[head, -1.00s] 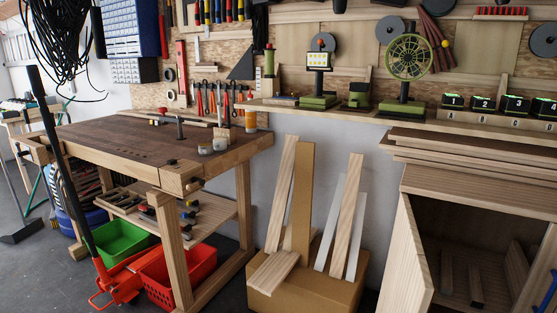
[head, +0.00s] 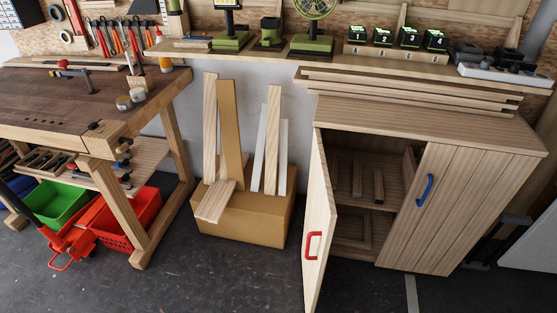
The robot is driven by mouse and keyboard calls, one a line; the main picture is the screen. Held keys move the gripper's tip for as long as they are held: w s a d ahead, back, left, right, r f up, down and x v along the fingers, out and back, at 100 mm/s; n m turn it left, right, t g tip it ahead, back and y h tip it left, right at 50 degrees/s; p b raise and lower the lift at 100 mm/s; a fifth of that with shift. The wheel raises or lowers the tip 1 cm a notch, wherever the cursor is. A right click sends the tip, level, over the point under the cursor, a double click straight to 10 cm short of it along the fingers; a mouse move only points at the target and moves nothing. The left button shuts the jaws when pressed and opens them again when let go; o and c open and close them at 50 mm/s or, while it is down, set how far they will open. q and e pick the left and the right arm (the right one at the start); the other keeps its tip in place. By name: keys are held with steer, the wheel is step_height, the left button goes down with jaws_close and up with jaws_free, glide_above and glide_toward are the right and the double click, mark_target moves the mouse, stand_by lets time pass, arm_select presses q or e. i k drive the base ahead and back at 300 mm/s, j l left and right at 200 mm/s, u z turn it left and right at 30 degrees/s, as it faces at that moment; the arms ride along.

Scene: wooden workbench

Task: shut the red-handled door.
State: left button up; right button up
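The wooden cabinet (head: 430,125) stands at the right in the head view. Its left door (head: 318,210) carries a red handle (head: 312,246) and stands wide open, swung out toward me. The right door (head: 425,215) has a blue handle (head: 424,190) and appears closed. Through the open left side I see a shelf (head: 370,198) with a few upright wooden pieces. Neither of my grippers is in the view.
A cardboard box (head: 245,220) with wooden boards stands left of the open door. Further left is the workbench (head: 80,105) with a red crate (head: 128,222) and a green crate (head: 60,203) below. Dark floor (head: 230,280) in front is free.

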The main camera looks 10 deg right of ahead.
mark_target(321, 216)
steer(key=j+z, duration=0.15)
steer(key=z, duration=0.3)
steer(key=k+j+z, duration=0.15)
steer(key=z, duration=0.3)
